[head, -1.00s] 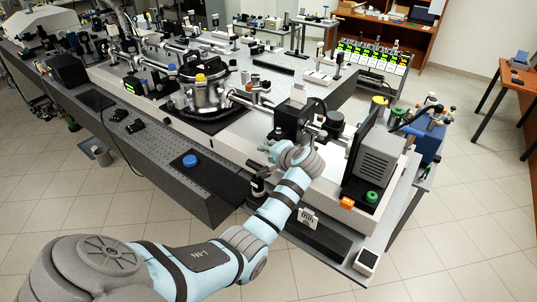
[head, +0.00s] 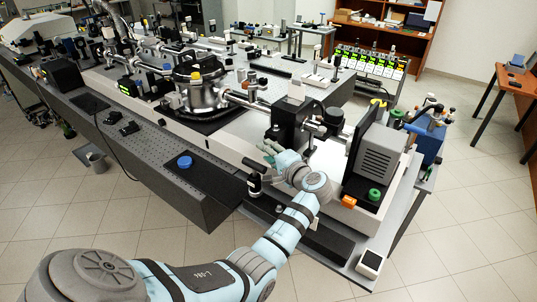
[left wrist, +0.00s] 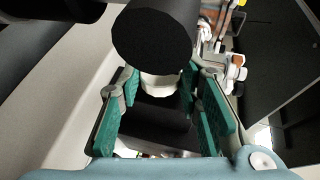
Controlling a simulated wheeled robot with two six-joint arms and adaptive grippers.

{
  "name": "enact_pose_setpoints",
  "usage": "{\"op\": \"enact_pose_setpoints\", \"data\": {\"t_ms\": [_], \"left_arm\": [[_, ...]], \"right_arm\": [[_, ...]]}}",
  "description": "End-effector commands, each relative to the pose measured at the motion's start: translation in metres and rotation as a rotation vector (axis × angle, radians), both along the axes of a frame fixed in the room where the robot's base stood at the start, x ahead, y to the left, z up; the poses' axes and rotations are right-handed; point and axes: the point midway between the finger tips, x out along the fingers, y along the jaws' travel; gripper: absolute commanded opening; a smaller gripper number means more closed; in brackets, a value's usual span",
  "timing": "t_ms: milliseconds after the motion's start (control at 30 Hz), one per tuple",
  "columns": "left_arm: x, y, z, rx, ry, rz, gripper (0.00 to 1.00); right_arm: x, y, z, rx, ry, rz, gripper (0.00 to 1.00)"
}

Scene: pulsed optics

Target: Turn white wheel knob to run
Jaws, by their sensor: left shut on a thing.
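My left gripper (head: 268,149) is at the front side of the black block-shaped device (head: 290,125) on the optics table. In the left wrist view its green-padded fingers (left wrist: 158,92) stand on either side of a small white round part (left wrist: 161,84), which looks like the white wheel knob. The gripper is shut on it. A black cylinder (left wrist: 155,38) covers the upper part of the knob in that view, so its marking and its turn position are hidden. In the head view the knob is hidden. My right gripper is out of view.
A grey finned box (head: 378,160) with a green knob (head: 374,194) stands right of my left wrist. A small black post-like part (head: 254,184) is just left of it. A blue cap (head: 185,162) lies on the dark front ledge.

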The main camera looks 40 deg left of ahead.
Motion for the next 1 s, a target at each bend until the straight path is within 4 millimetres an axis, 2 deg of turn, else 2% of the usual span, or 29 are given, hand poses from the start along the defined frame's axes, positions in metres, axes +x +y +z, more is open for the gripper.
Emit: {"op": "enact_pose_setpoints", "data": {"t_ms": [100, 133, 233, 567, 667, 900, 1000], "left_arm": [[0.002, 0.002, 0.006, 0.009, -0.01, -0.003, 0.04], [0.002, 0.002, 0.006, 0.009, -0.011, -0.002, 0.35], [0.002, 0.001, 0.006, 0.008, -0.009, -0.002, 0.51], [0.0, -0.001, 0.003, 0.003, -0.004, -0.001, 0.52], [-0.004, -0.014, 0.005, 0.001, -0.003, -0.002, 0.52], [-0.021, -0.059, 0.016, 0.001, -0.004, -0.002, 0.52], [-0.024, -0.066, 0.018, 0.002, -0.003, -0.001, 0.52]], "right_arm": [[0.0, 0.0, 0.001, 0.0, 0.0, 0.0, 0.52], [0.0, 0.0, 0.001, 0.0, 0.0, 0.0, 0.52], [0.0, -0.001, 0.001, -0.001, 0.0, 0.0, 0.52], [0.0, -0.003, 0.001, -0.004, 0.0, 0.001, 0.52], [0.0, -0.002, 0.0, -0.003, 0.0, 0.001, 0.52], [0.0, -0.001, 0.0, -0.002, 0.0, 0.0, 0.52], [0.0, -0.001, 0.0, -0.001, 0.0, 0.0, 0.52]]}}
